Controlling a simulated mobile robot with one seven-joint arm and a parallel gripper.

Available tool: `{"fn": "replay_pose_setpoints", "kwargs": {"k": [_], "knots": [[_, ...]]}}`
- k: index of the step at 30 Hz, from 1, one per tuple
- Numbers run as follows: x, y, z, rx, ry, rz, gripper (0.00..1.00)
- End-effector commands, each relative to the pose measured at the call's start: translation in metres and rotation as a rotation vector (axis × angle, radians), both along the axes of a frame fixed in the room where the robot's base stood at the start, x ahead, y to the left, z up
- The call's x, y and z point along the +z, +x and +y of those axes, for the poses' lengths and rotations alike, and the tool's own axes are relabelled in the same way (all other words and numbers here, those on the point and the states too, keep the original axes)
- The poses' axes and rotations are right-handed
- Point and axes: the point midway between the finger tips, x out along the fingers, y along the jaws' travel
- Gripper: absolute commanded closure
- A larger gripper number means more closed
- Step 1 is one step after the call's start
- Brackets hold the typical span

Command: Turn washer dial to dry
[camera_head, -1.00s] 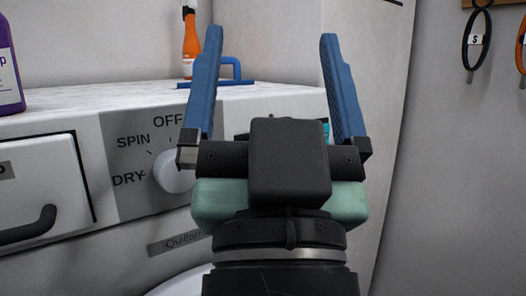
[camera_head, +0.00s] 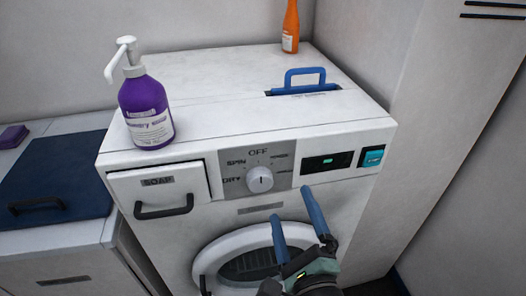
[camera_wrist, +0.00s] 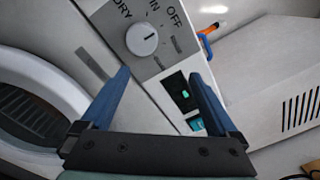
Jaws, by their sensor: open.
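The washer dial (camera_head: 260,179) is a round white knob on a grey panel (camera_head: 283,158) marked OFF at the top, SPIN at upper left and DRY at left. Its small dark mark looks roughly upright, toward OFF, but is hard to read exactly. The dial also shows in the wrist view (camera_wrist: 141,40), beyond my left fingertip. My gripper (camera_head: 291,204) has blue fingers spread wide with nothing between them. It is below and right of the dial in the head view, apart from it. In the wrist view, my gripper (camera_wrist: 160,74) has the dial up and left of its fingertips.
The washer (camera_head: 350,126) has a soap drawer (camera_head: 158,194) left of the dial, a display (camera_head: 326,162) and teal button (camera_head: 373,156) to the right, and a round door (camera_head: 212,258) below. A purple pump bottle (camera_head: 147,112) and orange bottle (camera_head: 290,27) stand on top.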

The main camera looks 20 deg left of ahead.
Motion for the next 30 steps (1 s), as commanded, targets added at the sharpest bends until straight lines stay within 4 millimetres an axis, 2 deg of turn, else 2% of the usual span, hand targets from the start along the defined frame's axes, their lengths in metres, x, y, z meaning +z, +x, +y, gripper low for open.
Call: {"fn": "replay_pose_setpoints", "kwargs": {"k": [1, 6, 9, 15, 20, 30], "knots": [[0.011, -0.009, 0.001, 0.014, 0.104, 0.087, 0.05], [0.003, -0.039, 0.002, 0.042, 0.458, 0.337, 0.05], [0.000, -0.053, 0.001, 0.045, 0.614, 0.440, 0.05], [-0.006, -0.066, 0.000, 0.045, 0.765, 0.533, 0.05], [-0.006, -0.056, 0.008, 0.049, 0.775, 0.538, 0.05], [-0.005, 0.002, 0.046, 0.049, 0.770, 0.534, 0.05]]}}
